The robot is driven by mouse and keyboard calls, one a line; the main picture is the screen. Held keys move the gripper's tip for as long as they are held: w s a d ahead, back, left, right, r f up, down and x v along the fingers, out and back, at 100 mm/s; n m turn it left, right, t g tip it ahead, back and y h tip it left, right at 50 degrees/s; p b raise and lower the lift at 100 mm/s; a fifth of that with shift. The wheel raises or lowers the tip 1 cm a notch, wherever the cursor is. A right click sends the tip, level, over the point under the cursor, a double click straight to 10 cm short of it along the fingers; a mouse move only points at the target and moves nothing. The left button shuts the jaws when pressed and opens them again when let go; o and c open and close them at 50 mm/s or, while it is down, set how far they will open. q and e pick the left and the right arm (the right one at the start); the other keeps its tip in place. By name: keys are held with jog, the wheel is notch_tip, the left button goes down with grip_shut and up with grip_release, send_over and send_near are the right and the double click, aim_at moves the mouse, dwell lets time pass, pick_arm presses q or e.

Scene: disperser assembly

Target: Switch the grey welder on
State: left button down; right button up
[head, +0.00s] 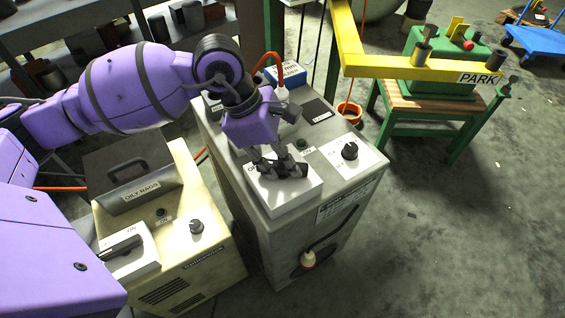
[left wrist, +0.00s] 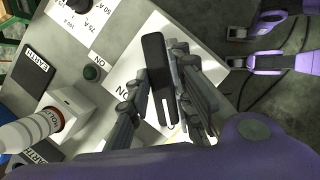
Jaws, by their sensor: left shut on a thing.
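The grey welder (head: 337,190) stands in the middle of the head view. On the near left of its top is a white switch box (head: 292,201), which also shows in the left wrist view (left wrist: 146,28). My left gripper (head: 280,169) is over this box with its fingers pointing down. In the left wrist view a black switch handle (left wrist: 155,62) lies between the fingers, and the gripper is shut on it. The fingers hide part of the box's lettering. A small dark green lamp (head: 302,144) and a black dial (head: 350,151) sit beside the box. My right gripper is not in view.
A yellow arm marked PARK (head: 410,67) and a green stand (head: 440,105) are behind right.

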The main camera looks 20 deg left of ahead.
pick_arm(q)
jog(key=m+b, duration=0.1)
jog(key=m+g+b, duration=0.1)
jog(key=m, duration=0.1)
jog(key=shift+w+f+m+b, duration=0.1)
jog(key=shift+w+m+b, duration=0.05)
jog(key=shift+m+b, duration=0.15)
jog(key=m+g+b, duration=0.1)
jog(key=m+b, duration=0.1)
jog(key=m, duration=0.1)
jog(key=shift+g, duration=0.4)
jog(key=shift+m+g+y+b, duration=0.35)
jog(key=shift+m+b, duration=0.55)
jog(key=shift+m, duration=0.3)
jog(key=shift+m+b, duration=0.35)
jog(key=shift+m, duration=0.15)
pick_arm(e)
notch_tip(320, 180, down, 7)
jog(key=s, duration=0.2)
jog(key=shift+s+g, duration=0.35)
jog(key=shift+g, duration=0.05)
pick_arm(q)
jog(key=c, duration=1.6)
grip_release()
jog(key=shift+o, duration=0.2)
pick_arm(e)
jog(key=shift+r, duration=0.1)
